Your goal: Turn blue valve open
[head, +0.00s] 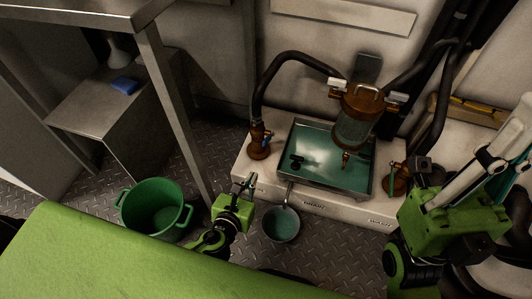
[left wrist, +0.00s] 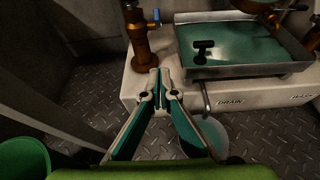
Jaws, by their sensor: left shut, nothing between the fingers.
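The blue valve handle (head: 267,136) sits on a brown metal fitting (head: 258,150) at the left end of the pale base. In the left wrist view the blue handle (left wrist: 154,17) sticks up at the fitting's right side, near the top edge. My left gripper (head: 250,181) is shut and empty, in front of the base and below the fitting in the picture. In the left wrist view its fingertips (left wrist: 160,74) meet below the fitting, apart from the handle.
A metal tray (head: 365,185) of teal liquid sits on the base beside the fitting, below a brown-capped filter (head: 359,112). A green bucket (head: 154,208) stands at the left, near a grey post (head: 178,110).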

